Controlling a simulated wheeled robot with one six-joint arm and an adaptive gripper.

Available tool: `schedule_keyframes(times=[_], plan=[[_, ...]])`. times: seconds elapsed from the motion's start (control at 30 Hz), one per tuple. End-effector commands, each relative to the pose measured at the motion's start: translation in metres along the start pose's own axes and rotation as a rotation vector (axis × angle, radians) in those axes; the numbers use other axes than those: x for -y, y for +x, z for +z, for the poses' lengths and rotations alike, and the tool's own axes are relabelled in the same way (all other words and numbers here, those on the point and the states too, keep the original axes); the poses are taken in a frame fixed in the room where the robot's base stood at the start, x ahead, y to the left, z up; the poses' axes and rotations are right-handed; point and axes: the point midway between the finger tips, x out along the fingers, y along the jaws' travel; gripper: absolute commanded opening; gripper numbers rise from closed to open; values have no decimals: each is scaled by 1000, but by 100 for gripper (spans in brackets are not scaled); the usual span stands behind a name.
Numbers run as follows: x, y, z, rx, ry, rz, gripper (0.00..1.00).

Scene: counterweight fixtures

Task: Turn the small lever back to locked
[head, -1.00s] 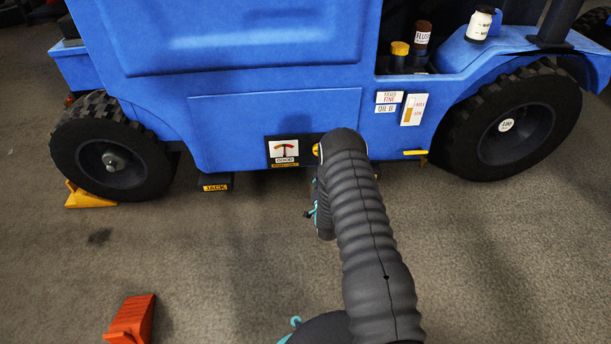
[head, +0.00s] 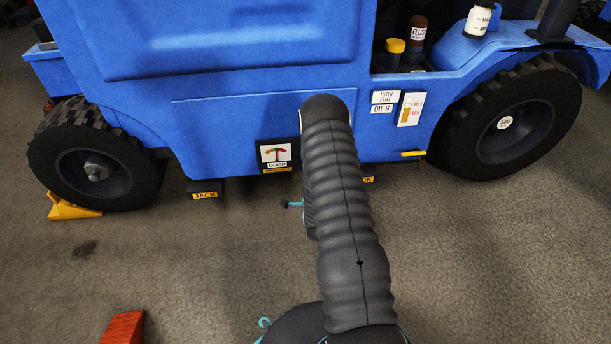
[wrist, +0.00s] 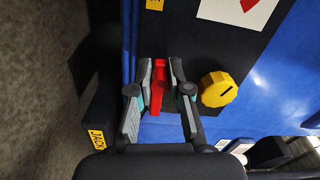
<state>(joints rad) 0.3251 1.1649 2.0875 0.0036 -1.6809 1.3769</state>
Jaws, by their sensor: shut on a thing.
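The small red lever (wrist: 158,88) stands on the dark panel in the wrist view, between the two fingers of my gripper (wrist: 162,66). The fingers are shut on it. In the head view my arm covers the lever, the knob and the gripper.
The blue vehicle (head: 220,135) fills the far side. A gauge plate (head: 276,155) is left of my arm. Jack pads, one labelled JACK (head: 205,193), are below. A yellow wheel chock (head: 70,208) and red block (head: 122,327) lie on the floor.

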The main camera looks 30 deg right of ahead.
Motion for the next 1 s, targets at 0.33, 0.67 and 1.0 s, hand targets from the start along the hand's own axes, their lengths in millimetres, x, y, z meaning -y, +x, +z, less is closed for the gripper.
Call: schedule_keyframes(times=[0.33, 0.67, 1.0], plan=[[6, -1, 4, 8, 53, -5, 0], [6, 0, 4, 7, 53, -6, 20], [6, -1, 5, 8, 52, -4, 44]])
